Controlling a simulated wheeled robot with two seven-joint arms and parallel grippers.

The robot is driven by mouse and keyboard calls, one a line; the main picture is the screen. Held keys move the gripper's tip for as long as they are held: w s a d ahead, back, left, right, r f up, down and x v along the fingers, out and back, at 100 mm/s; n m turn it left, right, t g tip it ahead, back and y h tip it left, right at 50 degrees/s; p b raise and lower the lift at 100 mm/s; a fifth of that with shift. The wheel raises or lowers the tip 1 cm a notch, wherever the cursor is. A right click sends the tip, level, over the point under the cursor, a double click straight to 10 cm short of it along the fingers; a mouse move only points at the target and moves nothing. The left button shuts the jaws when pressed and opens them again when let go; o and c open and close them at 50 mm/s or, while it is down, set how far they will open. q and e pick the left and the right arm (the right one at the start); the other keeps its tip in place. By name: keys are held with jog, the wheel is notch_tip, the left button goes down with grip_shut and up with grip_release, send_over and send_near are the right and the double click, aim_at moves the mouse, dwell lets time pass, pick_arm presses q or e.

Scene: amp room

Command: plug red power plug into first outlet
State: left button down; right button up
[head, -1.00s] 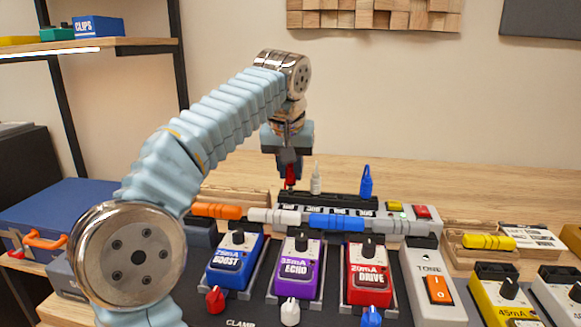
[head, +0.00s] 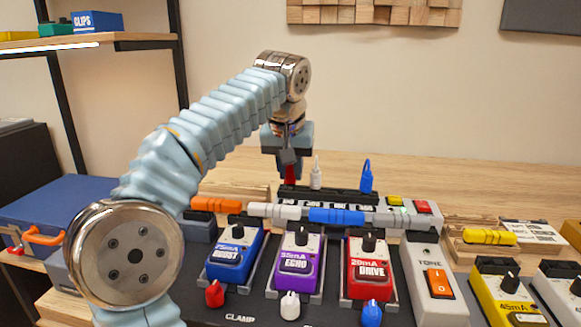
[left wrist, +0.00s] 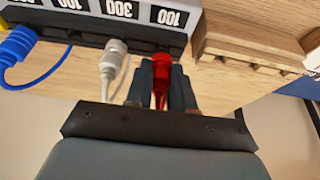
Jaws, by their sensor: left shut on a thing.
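In the left wrist view, both fingers of my left gripper (left wrist: 161,88) close around the red plug (left wrist: 162,66), whose front end meets the edge of the labelled power unit (left wrist: 140,27). I cannot tell how deep it sits in the outlet. My right gripper is not in view.
Blue, purple and red pedals (head: 298,262) stand in front of the strip. Orange, white, blue and grey cable connectors (head: 336,218) lie between. A wooden holder (head: 232,190) is left of the strip. The table behind is clear.

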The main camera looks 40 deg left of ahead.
pick_arm(q)
jog(key=shift+f, duration=0.25)
dwell(0.7)
jog(key=shift+c, duration=2.4)
grip_release()
notch_tip(320, 180, up, 3)
jog(key=p, duration=0.3)
jog(key=shift+r+p, duration=0.6)
jog(key=shift+r, duration=1.4)
